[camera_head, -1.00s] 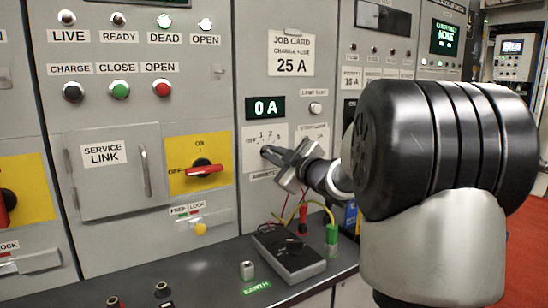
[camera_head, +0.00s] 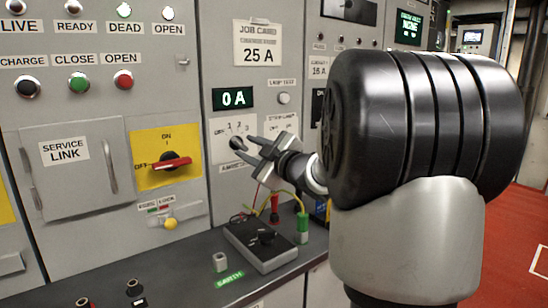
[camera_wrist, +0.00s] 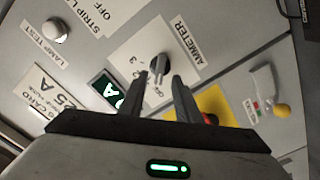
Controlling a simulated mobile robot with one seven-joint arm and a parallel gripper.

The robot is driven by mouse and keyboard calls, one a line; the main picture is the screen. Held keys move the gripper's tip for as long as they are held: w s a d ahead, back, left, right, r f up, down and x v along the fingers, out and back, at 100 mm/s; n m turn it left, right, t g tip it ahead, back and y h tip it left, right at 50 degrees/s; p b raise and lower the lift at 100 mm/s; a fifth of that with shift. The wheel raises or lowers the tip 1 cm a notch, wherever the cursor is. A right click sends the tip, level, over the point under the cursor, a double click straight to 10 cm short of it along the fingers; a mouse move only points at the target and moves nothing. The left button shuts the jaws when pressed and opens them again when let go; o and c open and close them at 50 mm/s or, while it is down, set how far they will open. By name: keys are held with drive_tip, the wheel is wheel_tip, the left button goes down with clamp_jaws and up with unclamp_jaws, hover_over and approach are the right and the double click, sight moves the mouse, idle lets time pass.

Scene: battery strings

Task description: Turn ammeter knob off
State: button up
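The ammeter knob (camera_head: 237,143) is a small dark knob on a white plate on the grey panel, below the green "0 A" display (camera_head: 233,98). It also shows in the wrist view (camera_wrist: 159,68), just beyond the fingertips and between their lines. The plate carries OFF, 1, 2 and 3 marks; which mark the knob points at is too small to tell. My gripper (camera_head: 255,149) is just right of the knob in the head view. In the wrist view my gripper (camera_wrist: 161,78) has its fingers apart with nothing between them, and it appears clear of the knob.
A red handle (camera_head: 171,163) on a yellow plate and the service link door (camera_head: 84,165) are left of the knob. A lamp test button (camera_head: 283,98) is above right. A grey meter box (camera_head: 260,243) with leads stands on the shelf below. The space before the panel is open.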

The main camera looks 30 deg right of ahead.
drive_tip(key=s+d+p, duration=0.1)
drive_tip(key=s+d, duration=0.1)
drive_tip(key=s, duration=1.1)
drive_tip(key=shift+s+d+p, duration=0.35)
drive_tip(key=shift+p, duration=0.05)
